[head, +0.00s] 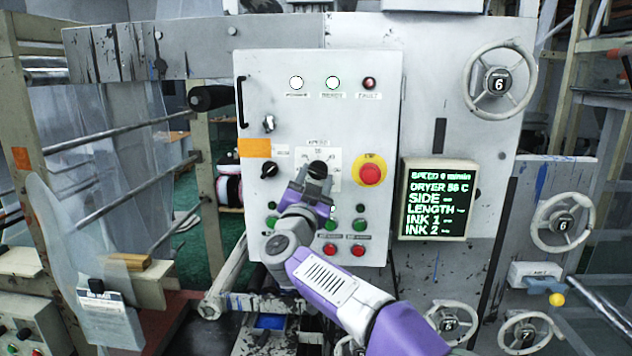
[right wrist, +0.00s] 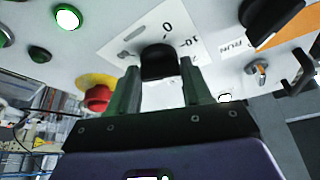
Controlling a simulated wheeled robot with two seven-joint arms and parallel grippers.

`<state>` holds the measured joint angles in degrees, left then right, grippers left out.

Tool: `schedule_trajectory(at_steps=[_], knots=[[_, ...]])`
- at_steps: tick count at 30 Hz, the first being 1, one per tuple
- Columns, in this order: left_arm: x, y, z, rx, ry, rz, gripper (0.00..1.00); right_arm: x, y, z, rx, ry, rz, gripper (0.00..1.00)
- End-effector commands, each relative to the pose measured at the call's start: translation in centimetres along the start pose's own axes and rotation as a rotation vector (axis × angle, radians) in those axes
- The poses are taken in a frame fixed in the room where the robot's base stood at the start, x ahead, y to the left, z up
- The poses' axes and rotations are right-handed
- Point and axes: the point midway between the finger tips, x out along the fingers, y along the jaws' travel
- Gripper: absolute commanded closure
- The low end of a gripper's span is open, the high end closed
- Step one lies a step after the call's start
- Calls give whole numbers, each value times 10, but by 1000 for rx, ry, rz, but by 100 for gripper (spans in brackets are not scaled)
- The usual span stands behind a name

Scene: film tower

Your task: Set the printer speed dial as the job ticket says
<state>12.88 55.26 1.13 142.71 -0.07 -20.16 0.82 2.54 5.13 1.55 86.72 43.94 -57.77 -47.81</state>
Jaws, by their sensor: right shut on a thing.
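The black speed dial (head: 317,169) sits on a white scale plate in the middle of the grey control panel (head: 380,110). My right gripper (head: 317,184) reaches up to it from below and is shut on it. In the right wrist view the dial (right wrist: 159,62) is between the two fingers (right wrist: 162,88), and the plate shows "0" and "10" marks. I cannot tell exactly where the pointer stands. My left gripper is out of view.
A red emergency button (head: 370,172) on a yellow base is right of the dial. A black selector knob (head: 270,169) is to its left. Green and red push buttons (head: 330,250) lie below, partly behind my arm. Numbered handwheels (head: 500,80) stand to the right.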

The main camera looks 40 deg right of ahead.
Motion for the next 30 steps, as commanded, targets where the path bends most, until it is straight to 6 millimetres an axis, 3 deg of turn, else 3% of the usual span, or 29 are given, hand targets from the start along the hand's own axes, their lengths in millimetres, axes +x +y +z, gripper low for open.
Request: schedule_trajectory(at_steps=[30], knots=[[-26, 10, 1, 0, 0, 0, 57, 2, -10, -5, 861, -1, 357, 82]])
